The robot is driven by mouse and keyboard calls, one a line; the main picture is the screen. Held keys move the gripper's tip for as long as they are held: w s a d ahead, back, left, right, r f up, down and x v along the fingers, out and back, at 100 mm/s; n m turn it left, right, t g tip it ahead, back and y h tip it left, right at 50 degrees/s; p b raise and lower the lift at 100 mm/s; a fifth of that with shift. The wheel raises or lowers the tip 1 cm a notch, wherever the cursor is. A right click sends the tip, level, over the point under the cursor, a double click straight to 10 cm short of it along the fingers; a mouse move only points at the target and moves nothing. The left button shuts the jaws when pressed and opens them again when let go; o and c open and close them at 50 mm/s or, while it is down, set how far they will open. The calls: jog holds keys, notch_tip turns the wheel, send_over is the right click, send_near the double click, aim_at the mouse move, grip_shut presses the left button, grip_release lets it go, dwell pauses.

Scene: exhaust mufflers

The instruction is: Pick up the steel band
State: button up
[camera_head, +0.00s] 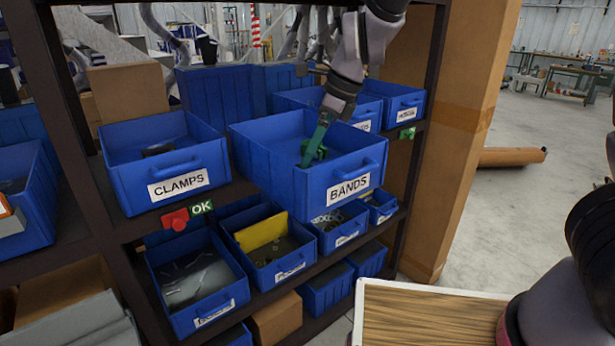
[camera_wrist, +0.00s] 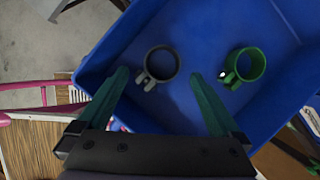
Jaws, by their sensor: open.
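The steel band, a grey ring with a small clamp lug, lies in the blue bin labelled BANDS (camera_head: 262,165). In the wrist view the steel band (camera_wrist: 161,64) shows between and just beyond the fingertips. A green band (camera_wrist: 245,66) lies to its right, outside the right finger. My gripper (camera_wrist: 159,74) is open, with one green finger on each side of the steel band's line and nothing held. In the head view my gripper (camera_head: 308,158) reaches down into the front of the BANDS bin. The steel band cannot be made out there.
The bin labelled CLAMPS (camera_head: 142,182) stands to the left on the same shelf. More blue bins stand behind and on the shelf below. A dark shelf post (camera_head: 75,125) rises at left. A wooden tabletop (camera_head: 425,320) is at the lower right.

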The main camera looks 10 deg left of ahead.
jog(key=x, duration=0.5)
jog(key=shift+w+a+f, duration=0.15)
jog(key=shift+w+f, duration=0.05)
jog(key=shift+f, duration=0.1)
jog(key=shift+c, duration=0.3)
jog(key=c, duration=1.4)
